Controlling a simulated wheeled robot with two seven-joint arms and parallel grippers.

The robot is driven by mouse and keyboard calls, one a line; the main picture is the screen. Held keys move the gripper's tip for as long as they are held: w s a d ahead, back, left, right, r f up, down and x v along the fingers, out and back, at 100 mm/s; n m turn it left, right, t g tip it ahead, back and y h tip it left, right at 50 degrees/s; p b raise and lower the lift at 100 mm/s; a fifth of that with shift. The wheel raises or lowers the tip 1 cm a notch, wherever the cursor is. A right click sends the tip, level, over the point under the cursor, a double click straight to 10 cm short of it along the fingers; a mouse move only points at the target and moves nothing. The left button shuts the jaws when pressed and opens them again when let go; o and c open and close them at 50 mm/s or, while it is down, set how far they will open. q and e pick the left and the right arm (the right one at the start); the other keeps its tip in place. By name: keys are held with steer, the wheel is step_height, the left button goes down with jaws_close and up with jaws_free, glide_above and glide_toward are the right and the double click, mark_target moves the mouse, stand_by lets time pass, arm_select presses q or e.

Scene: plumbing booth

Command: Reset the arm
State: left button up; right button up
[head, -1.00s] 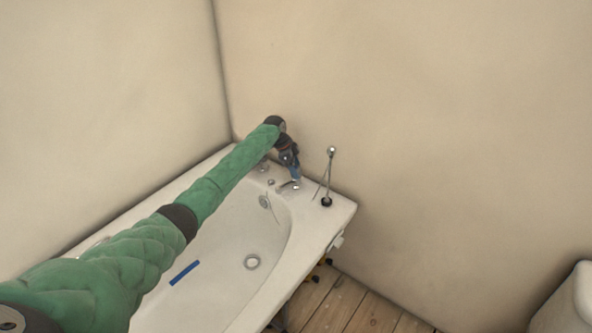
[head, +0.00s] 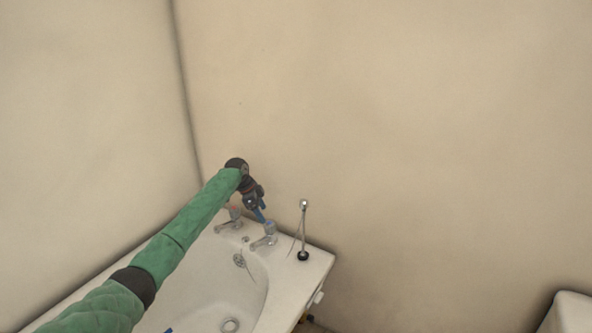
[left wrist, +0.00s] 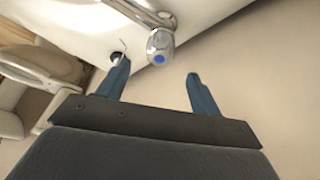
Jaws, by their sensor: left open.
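My left arm, in a green padded sleeve, reaches from the lower left of the head view to the tap end of the bath. My left gripper (head: 259,213) is above the bath rim, by the tap with a blue-marked top (head: 269,228). In the left wrist view the gripper (left wrist: 155,82) is open, with its two blue fingers apart and nothing held between them. The chrome tap head with its blue dot (left wrist: 160,46) shows beyond the fingertips, and contact cannot be told. My right gripper is not in view.
The white bath (head: 312,268) stands in the corner against beige walls. A second tap (head: 233,215) is left of the first. A thin upright chrome rod (head: 304,228) stands on the bath's right corner. A white fixture (head: 572,313) is at lower right.

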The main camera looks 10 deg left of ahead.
arm_select(q)
steer(key=d+r+n+t+y, duration=0.4)
steer(key=r+n, duration=0.3)
steer(key=r, duration=0.8)
steer(key=s+d+r+n+t+p, duration=0.1)
steer(key=s+d+r+n+t, duration=0.2)
steer(key=s+d, duration=0.6)
steer(key=s+d+f+n+g+p, duration=0.1)
steer(key=s+f, duration=0.6)
steer(key=s, duration=1.1)
steer(key=s+d+f+g+h+p, duration=0.1)
steer(key=s+f, duration=0.7)
steer(key=s, duration=1.1)
steer(key=s+d+f+n+g+p, duration=0.1)
steer(key=s+f+g+p, duration=0.2)
steer(key=s, duration=1.6)
step_height(320, 180, down, 5)
steer(key=shift+d+r+n+g+h, duration=0.2)
steer(key=shift+d+n+g+h, duration=0.1)
steer(key=shift+d+g, duration=0.15)
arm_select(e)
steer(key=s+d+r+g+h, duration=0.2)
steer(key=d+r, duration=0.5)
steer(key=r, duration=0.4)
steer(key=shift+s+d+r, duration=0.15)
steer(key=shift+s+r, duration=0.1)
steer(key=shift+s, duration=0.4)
